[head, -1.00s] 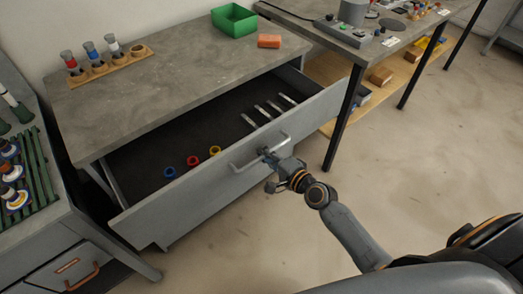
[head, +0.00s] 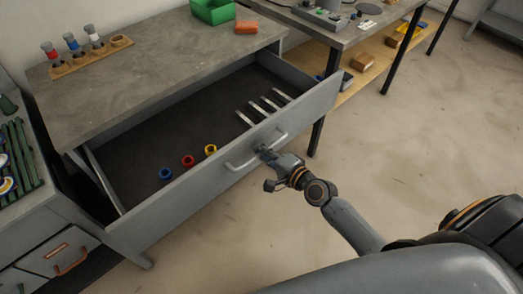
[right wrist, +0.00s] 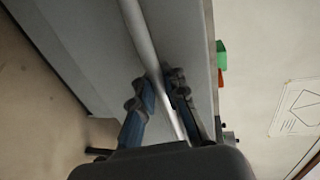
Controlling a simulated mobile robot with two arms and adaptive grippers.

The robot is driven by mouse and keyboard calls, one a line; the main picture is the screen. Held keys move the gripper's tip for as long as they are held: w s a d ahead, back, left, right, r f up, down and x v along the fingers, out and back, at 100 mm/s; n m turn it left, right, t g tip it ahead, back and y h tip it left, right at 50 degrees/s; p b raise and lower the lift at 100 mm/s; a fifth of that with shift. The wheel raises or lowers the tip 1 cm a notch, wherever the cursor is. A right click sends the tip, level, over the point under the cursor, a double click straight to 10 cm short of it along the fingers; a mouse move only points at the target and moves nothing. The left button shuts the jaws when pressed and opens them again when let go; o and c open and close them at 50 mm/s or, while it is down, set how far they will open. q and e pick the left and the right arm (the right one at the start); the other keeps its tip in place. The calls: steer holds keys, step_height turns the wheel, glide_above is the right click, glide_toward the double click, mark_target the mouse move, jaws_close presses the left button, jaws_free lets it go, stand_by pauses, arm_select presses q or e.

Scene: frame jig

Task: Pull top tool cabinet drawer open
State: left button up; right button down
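The top drawer (head: 190,212) of the grey tool cabinet (head: 150,75) stands well out from the cabinet. Its inside shows blue, red and yellow rings and several metal bars. A bar handle (head: 256,152) runs along its front. My right gripper (head: 266,154) is at the right part of this handle. In the right wrist view its fingers (right wrist: 160,92) lie on either side of the handle bar (right wrist: 142,38), closed around it. My left gripper is not in view.
Another bench (head: 330,38) stands at right, a grey cabinet (head: 50,218) at left. The floor in front is clear.

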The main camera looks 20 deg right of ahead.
steer(key=c, duration=1.4)
jaws_free()
steer(key=shift+r, duration=0.1)
steer(key=shift+s, duration=0.15)
steer(key=v, duration=1.1)
steer(key=shift+s+d, duration=0.15)
steer(key=shift+s, duration=0.15)
